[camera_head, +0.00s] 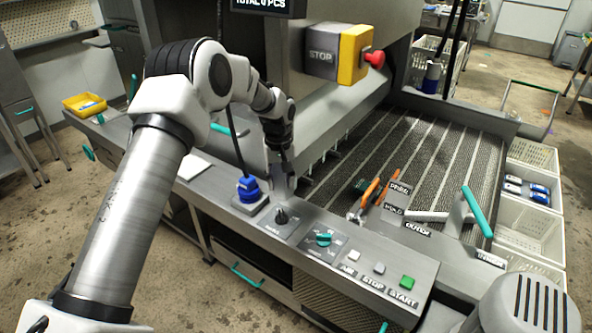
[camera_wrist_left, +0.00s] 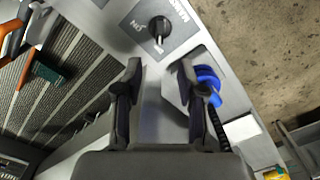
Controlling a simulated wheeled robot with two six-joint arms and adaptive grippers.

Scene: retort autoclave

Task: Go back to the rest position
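My left arm comes in from the left in the head view, and its gripper (camera_head: 282,180) points down just above the control panel (camera_head: 318,262). In the left wrist view the left gripper (camera_wrist_left: 158,72) has its two fingers apart with bare metal between them. A black rotary knob (camera_head: 282,216) sits in front of the fingertips; it also shows in the left wrist view (camera_wrist_left: 160,27). A blue plug-like part (camera_head: 248,188) stands beside the gripper, close to one finger in the wrist view (camera_wrist_left: 207,84). My right gripper is not in view; a rounded arm part shows at bottom right.
A yellow-and-red stop box (camera_head: 352,54) hangs above the panel. A ribbed conveyor bed (camera_head: 410,150) with orange-handled tools (camera_head: 371,193) lies to the right. A teal-handled lever (camera_head: 476,211) rises at the panel's right end. White crates (camera_head: 528,215) stand far right.

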